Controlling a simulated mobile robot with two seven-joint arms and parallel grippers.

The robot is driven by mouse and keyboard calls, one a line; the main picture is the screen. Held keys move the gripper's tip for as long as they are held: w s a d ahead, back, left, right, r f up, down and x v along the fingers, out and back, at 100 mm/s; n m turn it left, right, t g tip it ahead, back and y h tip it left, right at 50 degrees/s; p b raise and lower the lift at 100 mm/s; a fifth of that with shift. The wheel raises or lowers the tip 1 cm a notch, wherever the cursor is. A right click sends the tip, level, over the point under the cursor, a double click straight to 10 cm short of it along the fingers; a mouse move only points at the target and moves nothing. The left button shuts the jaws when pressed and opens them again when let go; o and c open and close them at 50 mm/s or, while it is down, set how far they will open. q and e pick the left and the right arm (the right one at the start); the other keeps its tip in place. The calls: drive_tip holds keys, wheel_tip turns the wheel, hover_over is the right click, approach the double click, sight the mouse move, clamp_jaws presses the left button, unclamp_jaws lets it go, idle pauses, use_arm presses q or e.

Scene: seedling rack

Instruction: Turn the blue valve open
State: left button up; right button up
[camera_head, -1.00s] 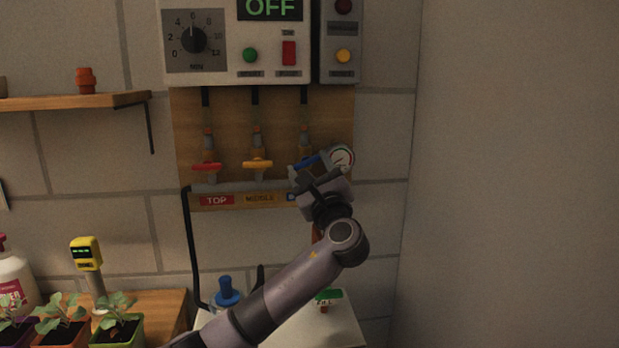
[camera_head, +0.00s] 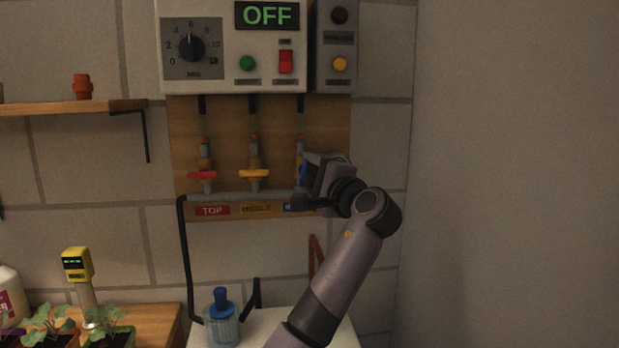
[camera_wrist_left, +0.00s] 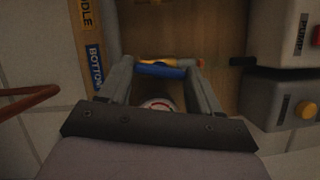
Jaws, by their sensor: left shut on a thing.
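The blue valve (camera_head: 304,172) is the rightmost of three valves on the wooden board. Its blue handle (camera_wrist_left: 160,70) stands upright, in line with its pipe, while the red valve (camera_head: 202,175) and yellow valve (camera_head: 254,174) handles lie crosswise. My left gripper (camera_head: 307,181) comes from the right and covers part of the blue handle. In the left wrist view my left gripper (camera_wrist_left: 158,73) has its two fingers at the two ends of the blue handle, shut on it. The label "BOTTOM" (camera_wrist_left: 95,66) is beside it. My right gripper is not in view.
A control box (camera_head: 232,70) reading OFF hangs above the valves, with a grey switch box (camera_head: 334,75) at its right. The pressure gauge (camera_wrist_left: 158,104) is mostly hidden by my gripper. A blue-topped bottle (camera_head: 222,325) stands below. Bare wall is free at right.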

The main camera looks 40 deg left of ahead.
use_arm(q)
drive_tip(key=shift+n+g+h, duration=0.3)
drive_tip(key=shift+n+h, duration=0.1)
drive_tip(key=shift+n, duration=0.8)
drive_tip(key=o, duration=1.1)
drive_tip(key=shift+r, duration=0.1)
drive_tip(key=shift+c, duration=0.2)
drive_tip(key=shift+d, duration=0.1)
drive_tip(key=b+v, duration=0.1)
drive_tip(key=v, duration=0.6)
drive_tip(key=shift+s+r, duration=0.1)
